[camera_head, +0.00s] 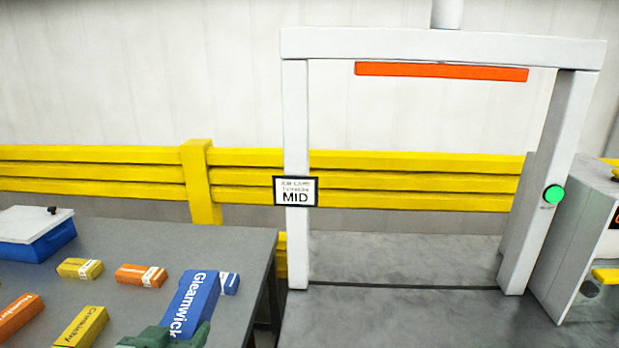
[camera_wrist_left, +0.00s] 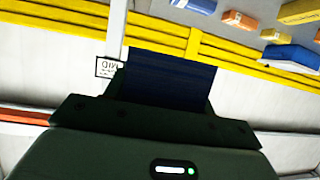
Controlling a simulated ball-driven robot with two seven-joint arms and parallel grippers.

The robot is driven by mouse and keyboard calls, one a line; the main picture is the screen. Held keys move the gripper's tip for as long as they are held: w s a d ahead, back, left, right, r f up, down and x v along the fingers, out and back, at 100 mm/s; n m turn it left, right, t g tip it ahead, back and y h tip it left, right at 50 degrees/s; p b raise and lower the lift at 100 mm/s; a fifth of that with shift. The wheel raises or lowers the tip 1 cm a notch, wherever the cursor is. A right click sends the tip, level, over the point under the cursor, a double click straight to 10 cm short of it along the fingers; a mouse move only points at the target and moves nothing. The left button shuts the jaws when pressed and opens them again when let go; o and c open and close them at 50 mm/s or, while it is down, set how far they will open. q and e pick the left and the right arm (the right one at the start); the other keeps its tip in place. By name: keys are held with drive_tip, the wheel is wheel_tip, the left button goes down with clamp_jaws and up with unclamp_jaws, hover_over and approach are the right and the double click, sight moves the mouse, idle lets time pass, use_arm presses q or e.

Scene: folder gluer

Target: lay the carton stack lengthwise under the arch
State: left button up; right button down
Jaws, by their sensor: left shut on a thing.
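My left gripper (camera_head: 170,338), dark green, is at the bottom of the head view, shut on the blue carton stack (camera_head: 194,300) marked "Gleamwick". The stack slants up and to the right over the table's right part; whether it touches the table I cannot tell. In the left wrist view the stack (camera_wrist_left: 170,80) looks dark blue and juts from the jaws. The white arch (camera_head: 440,45) stands to the right, apart from the stack, with an orange bar under its beam. The grey surface under the arch (camera_head: 400,265) is bare. My right gripper is not in view.
The grey table (camera_head: 130,240) bears a small blue carton (camera_head: 230,283), orange (camera_head: 142,274) and yellow (camera_head: 80,268) cartons, and a blue box with a white lid (camera_head: 35,240). A "MID" card (camera_head: 296,191) hangs on the arch's left post. A yellow rail (camera_head: 400,180) runs behind.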

use_arm(q)
drive_tip(key=shift+a+f, duration=0.1)
idle(0.3)
wheel_tip(320, 180, down, 12)
drive_tip(key=w+a+m+h+p, duration=0.1)
drive_tip(key=a, duration=0.1)
drive_tip(key=shift+w+a+m+h, duration=0.3)
drive_tip(key=shift+a+h, duration=0.05)
drive_tip(key=shift+h, duration=0.05)
drive_tip(key=w+a+f+b, duration=0.2)
drive_tip(key=w+a+f, duration=0.2)
drive_tip(key=w+a+f+b, duration=0.3)
drive_tip(key=w+a+f, duration=0.2)
drive_tip(key=shift+a+f, duration=0.1)
drive_tip(key=shift+a, duration=0.2)
drive_tip(key=f, duration=0.2)
drive_tip(key=f+b, duration=0.1)
drive_tip(key=shift+w+a, duration=0.3)
drive_tip(key=shift+a, duration=0.05)
drive_tip(key=shift+f, duration=0.2)
